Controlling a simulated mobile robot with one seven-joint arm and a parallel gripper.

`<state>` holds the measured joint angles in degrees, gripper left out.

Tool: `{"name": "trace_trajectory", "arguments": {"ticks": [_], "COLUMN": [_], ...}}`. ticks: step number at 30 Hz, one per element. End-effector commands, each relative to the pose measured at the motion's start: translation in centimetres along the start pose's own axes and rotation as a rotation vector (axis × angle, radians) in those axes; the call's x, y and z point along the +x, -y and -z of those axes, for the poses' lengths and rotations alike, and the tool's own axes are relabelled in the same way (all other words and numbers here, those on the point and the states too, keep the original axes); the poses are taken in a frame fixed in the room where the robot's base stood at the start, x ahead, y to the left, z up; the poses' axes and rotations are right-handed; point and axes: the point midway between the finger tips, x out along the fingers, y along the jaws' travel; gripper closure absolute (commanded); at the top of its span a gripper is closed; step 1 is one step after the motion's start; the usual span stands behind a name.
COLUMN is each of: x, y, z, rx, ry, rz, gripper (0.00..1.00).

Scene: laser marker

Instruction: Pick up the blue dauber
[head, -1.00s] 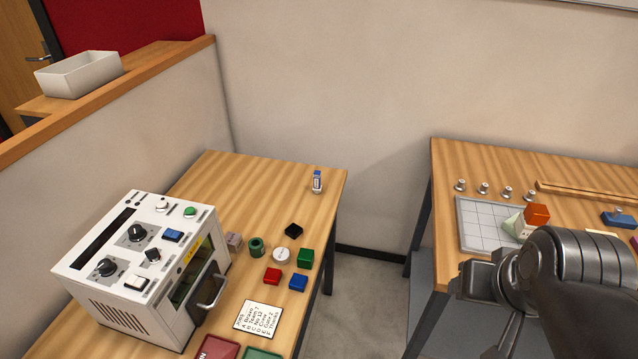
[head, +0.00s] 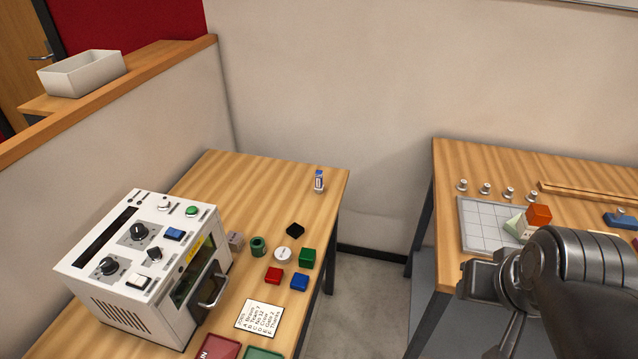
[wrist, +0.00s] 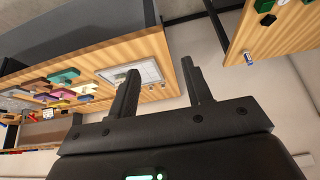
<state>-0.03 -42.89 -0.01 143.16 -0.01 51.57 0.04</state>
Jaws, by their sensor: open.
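The blue dauber (head: 319,181) is a small upright bottle with a blue cap and a white label. It stands near the far right corner of the left table in the head view. It also shows small at the right in the wrist view (wrist: 249,58). My gripper (wrist: 162,74) is open and empty, its two dark fingers apart in the wrist view. It is well away from the dauber. In the head view my arm is at the lower right, over the front of the right table, and the fingertips cannot be made out there.
The left table (head: 240,181) holds a white machine (head: 140,262), several small coloured blocks, a round white piece (head: 283,254) and a printed card (head: 259,316). The right table (head: 480,155) holds a gridded mat (head: 475,222) and several small parts. A gap separates the tables. Bare wood surrounds the dauber.

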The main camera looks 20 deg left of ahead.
Motion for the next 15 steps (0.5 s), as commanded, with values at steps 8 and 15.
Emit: {"name": "trace_trajectory", "arguments": {"ticks": [8, 15], "x": [0.1, 1.7], "y": [1.1, 3.6], "z": [5.6, 13.9], "rx": [0.002, 0.011], "ry": [0.018, 0.04], "rz": [0.017, 0.032], "gripper": [0.55, 0.55]}}
